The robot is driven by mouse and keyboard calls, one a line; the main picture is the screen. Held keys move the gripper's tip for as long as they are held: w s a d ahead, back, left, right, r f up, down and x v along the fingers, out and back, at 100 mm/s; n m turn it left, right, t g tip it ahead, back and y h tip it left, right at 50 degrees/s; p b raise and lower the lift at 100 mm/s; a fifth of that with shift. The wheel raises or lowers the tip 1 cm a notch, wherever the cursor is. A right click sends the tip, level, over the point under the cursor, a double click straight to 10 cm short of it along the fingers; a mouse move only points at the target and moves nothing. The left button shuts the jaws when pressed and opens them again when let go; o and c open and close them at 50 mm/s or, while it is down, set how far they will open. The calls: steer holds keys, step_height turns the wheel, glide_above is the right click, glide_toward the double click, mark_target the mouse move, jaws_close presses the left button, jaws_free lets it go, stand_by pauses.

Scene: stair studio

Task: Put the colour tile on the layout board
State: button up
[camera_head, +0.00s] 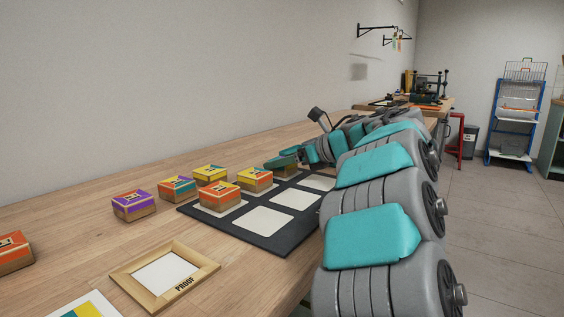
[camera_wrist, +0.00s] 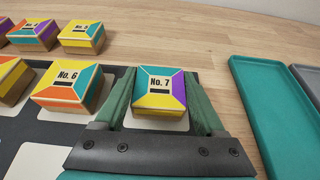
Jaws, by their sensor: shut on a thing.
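The colour tile No. 7 (camera_wrist: 160,86) is a small box with yellow, teal, purple and orange on top. My gripper (camera_wrist: 158,75) is shut on it, one green finger along each side. A white cell shows just below the tile; whether it rests there or hovers slightly I cannot tell. The dark layout board (camera_head: 265,221) with white cells lies on the bench in the head view. There my gripper (camera_head: 287,158) is at the board's far edge, and the held tile is hard to make out.
Tile No. 6 (camera_wrist: 68,86) stands just left of the held tile. More tiles, such as a purple one (camera_head: 133,204), stand left of the board. A teal tray (camera_wrist: 270,112) is to the right in the wrist view. A wooden PROOF frame (camera_head: 165,275) lies in front.

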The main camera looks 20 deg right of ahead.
steer(key=o, duration=1.4)
steer(key=shift+c, duration=0.2)
steer(key=shift+r+p, duration=0.2)
steer(key=shift+p, duration=0.1)
steer(key=b+v, duration=0.1)
steer(key=v, duration=1.1)
steer(key=shift+f, duration=0.1)
